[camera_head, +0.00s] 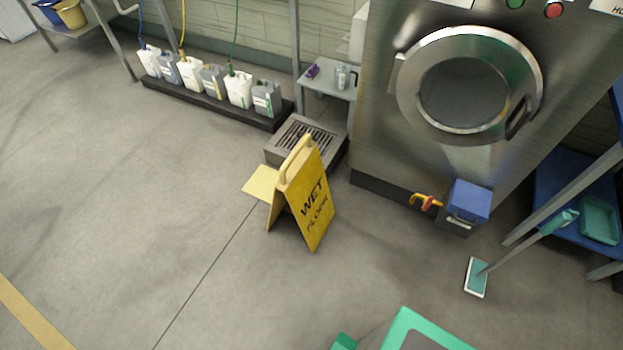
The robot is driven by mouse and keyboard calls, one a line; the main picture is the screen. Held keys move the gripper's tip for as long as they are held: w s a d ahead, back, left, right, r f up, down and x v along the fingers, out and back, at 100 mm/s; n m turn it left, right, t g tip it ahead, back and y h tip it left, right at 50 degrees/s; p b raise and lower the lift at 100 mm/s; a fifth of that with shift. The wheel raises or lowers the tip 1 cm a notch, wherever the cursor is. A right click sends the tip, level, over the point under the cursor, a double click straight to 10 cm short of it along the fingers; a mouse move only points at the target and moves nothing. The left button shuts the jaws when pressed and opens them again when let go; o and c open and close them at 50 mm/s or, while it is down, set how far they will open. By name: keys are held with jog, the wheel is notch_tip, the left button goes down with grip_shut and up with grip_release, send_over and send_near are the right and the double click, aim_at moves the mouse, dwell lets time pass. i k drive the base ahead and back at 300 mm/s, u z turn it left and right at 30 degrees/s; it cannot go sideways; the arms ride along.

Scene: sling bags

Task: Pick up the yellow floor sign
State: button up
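The yellow floor sign (308,204) stands upright on the concrete floor near the middle of the view, opened like a tent. It reads "WET FLOOR" on the face towards the right, and a handle loop is at its top. A flat pale yellow piece (261,183) lies just left of and behind it; whether it touches the sign is unclear. My gripper is not in view.
A floor drain box (284,152) stands close behind the sign. A large steel washing machine (390,150), a blue box (467,203) and a mop (477,277) are to the right. A green-rimmed object (405,325) is at the bottom. Floor to the left is clear.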

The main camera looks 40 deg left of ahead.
aim_at(302, 182)
jog(key=u, duration=0.45)
jog(key=i, duration=1.05)
jog(key=u, duration=0.85)
jog(key=i, duration=0.3)
jog(key=u, duration=0.2)
